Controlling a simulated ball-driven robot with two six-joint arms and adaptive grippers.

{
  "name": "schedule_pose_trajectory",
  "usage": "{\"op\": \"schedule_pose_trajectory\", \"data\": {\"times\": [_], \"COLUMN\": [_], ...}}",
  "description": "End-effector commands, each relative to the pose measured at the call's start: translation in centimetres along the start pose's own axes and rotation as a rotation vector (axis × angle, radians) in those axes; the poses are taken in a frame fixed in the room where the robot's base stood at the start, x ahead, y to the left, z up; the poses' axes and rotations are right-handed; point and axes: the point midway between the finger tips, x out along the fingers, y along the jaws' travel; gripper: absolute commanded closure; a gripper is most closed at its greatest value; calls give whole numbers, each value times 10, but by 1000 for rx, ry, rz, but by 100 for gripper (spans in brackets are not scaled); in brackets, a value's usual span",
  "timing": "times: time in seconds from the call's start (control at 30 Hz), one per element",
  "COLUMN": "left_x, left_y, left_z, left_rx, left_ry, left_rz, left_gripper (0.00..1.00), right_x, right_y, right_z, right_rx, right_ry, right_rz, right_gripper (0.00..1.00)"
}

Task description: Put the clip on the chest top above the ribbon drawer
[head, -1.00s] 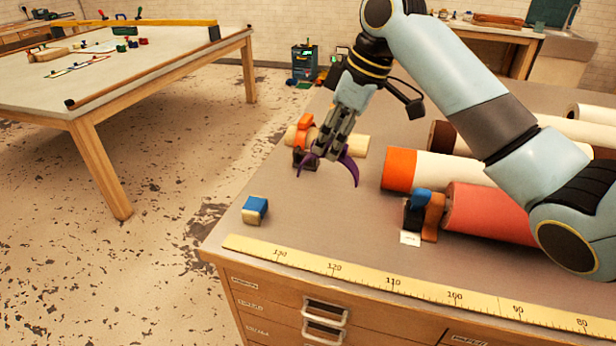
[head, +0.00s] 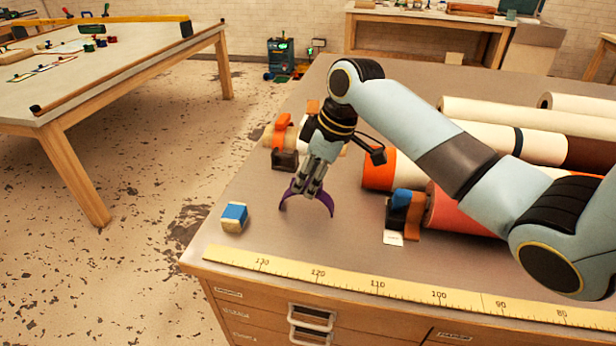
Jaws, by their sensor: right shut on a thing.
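My right gripper (head: 308,191) is shut on a purple curved clip (head: 321,203) and holds it over the chest top, behind the yellow ruler. The clip's arms arch down to either side of the fingertips; I cannot tell whether they touch the surface. The chest top (head: 270,225) is grey-brown, with drawers in its front. The drawers at the left front (head: 270,318) carry small labels too small to read, so I cannot tell which one is the ribbon drawer. My left gripper is not in view.
A blue and cream block (head: 234,217) sits at the left edge. A yellow ruler (head: 375,287) lies along the front edge. A blue and orange holder (head: 404,212) with a white card stands beside a red roll (head: 455,213). Several rolls lie at the right. An orange clamp (head: 281,132) is behind the gripper.

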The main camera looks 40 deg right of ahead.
Motion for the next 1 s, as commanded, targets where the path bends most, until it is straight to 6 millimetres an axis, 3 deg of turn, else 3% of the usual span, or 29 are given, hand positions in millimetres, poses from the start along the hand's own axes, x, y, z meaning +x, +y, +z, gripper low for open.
{"op": "schedule_pose_trajectory", "data": {"times": [0.2,0.23,0.4,0.77,1.0], "left_x": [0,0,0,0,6], "left_y": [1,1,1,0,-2], "left_z": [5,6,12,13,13], "left_rx": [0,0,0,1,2], "left_ry": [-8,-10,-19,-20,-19], "left_rz": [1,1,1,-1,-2], "left_gripper": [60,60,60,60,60], "right_x": [2,2,2,-6,-53], "right_y": [0,0,0,1,2], "right_z": [1,1,1,0,0], "right_rx": [1,0,1,0,-4], "right_ry": [0,0,0,2,1], "right_rz": [-1,-1,-1,2,5], "right_gripper": [100,71,50,50,50]}}
